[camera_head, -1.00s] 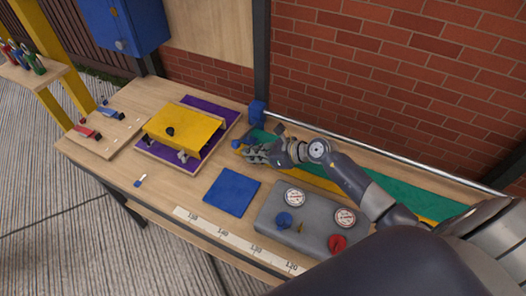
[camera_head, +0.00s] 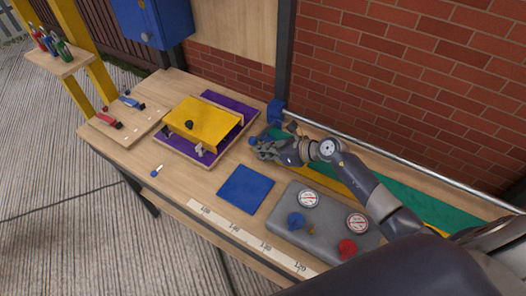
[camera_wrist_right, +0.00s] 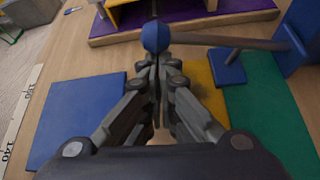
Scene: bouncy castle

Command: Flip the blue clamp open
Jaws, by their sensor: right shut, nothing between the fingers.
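A small blue-handled clamp (camera_head: 131,102) lies on a wooden board (camera_head: 150,118) at the far left of the bench, beside a red-handled one (camera_head: 108,121). Its exact position, open or shut, is too small to tell. My right gripper (camera_head: 262,149) is shut and empty on the bench's right part, away from that board. In the right wrist view its closed fingertips (camera_wrist_right: 155,52) are right at a blue ball knob (camera_wrist_right: 155,35) on a rod, which runs right toward a blue block (camera_wrist_right: 298,45). I cannot tell if they touch. My left gripper is out of view.
A yellow box (camera_head: 203,122) on a purple-topped base stands between the gripper and the clamp board. A blue mat (camera_head: 246,189) and a grey gauge panel (camera_head: 284,208) are in front. A metal rail (camera_head: 385,165) runs along the back. Bare wood shows at the left front.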

